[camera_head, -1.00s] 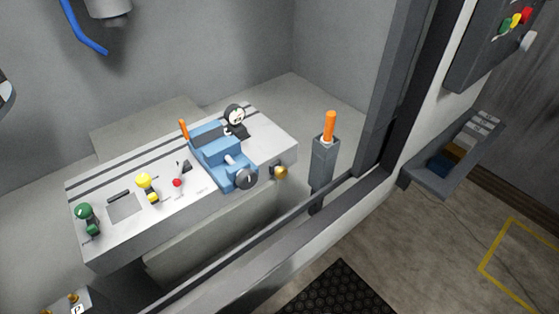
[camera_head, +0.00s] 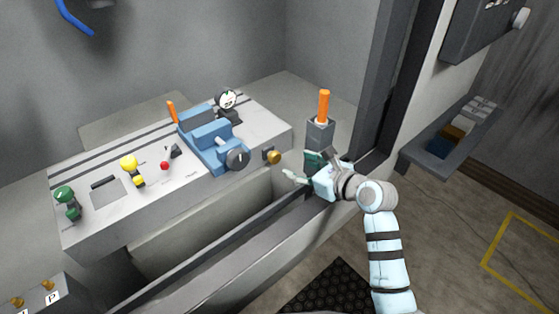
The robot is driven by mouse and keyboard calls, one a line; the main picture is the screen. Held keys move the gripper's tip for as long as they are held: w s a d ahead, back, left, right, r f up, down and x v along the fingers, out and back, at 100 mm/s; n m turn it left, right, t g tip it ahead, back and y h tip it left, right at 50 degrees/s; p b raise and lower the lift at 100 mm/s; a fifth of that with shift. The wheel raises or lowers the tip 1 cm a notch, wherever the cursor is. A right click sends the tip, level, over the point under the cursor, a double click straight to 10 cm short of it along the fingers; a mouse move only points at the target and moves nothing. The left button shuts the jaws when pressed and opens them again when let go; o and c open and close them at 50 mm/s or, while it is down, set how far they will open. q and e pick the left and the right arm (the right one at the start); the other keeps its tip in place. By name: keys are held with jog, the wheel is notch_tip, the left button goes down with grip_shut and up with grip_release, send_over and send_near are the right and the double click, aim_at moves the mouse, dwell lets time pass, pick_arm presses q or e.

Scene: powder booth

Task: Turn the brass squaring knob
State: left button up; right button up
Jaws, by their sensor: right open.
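The brass squaring knob (camera_head: 272,157) sticks out from the front right part of the grey bench (camera_head: 100,228). My right gripper (camera_head: 299,167) is open and empty, a little to the right of the knob and apart from it. Its fingers point left toward the bench. The arm comes in from the lower right over the booth's front sill. My left gripper is not in view.
A blue vise (camera_head: 213,146) with a black handwheel (camera_head: 237,160) sits just left of the knob. A grey post with an orange handle (camera_head: 323,107) stands close behind my right gripper. The booth sill (camera_head: 235,244) and dark frame (camera_head: 383,95) lie close to the arm.

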aim_at(277, 158)
jog(key=b+x, duration=0.1)
jog(key=x, duration=0.4)
jog(key=shift+a+f, duration=0.1)
jog(key=shift+a, duration=0.2)
jog(key=b+x, duration=0.1)
jog(key=x, duration=0.4)
jog(key=shift+d, duration=0.2)
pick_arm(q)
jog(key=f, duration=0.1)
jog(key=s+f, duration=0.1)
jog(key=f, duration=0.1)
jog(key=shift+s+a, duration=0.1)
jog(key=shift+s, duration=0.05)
pick_arm(e)
jog(key=shift+s, duration=0.1)
jog(key=shift+c, duration=0.5)
jog(key=c, duration=1.1)
jog(key=shift+o, duration=0.2)
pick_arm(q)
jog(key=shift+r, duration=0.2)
